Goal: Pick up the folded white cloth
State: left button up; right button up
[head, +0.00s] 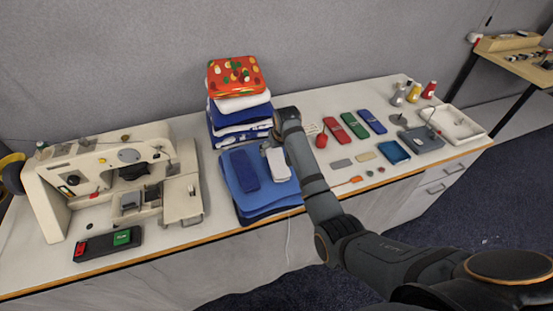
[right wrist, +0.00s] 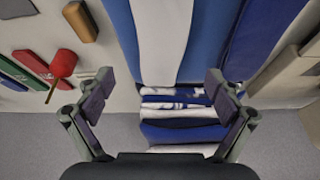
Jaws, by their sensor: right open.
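The folded white cloth (head: 278,164) lies on a pile of blue cloths (head: 236,185) near the table's front, beside a folded dark blue cloth (head: 244,171). In the right wrist view the white cloth (right wrist: 162,38) is a pale strip between blue ones. My right gripper (head: 282,130) is above and just behind the white cloth in the head view and hides part of it. In the right wrist view its fingers (right wrist: 160,88) are wide apart, with nothing held. My left gripper is not in view.
A tall stack of folded cloths (head: 240,104), topped by a spotted orange one (head: 236,75), stands behind. A sewing machine (head: 110,180) is at left. A red round-headed item (head: 321,141), several flat coloured items (head: 355,126) and a white tray (head: 462,130) are at right.

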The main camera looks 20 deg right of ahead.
aim_at(277, 157)
jog(key=shift+p+x, duration=0.55)
jog(key=shift+x, duration=2.35)
jog(key=shift+s, duration=0.1)
jog(key=shift+c, duration=0.3)
jog(key=c, duration=1.2)
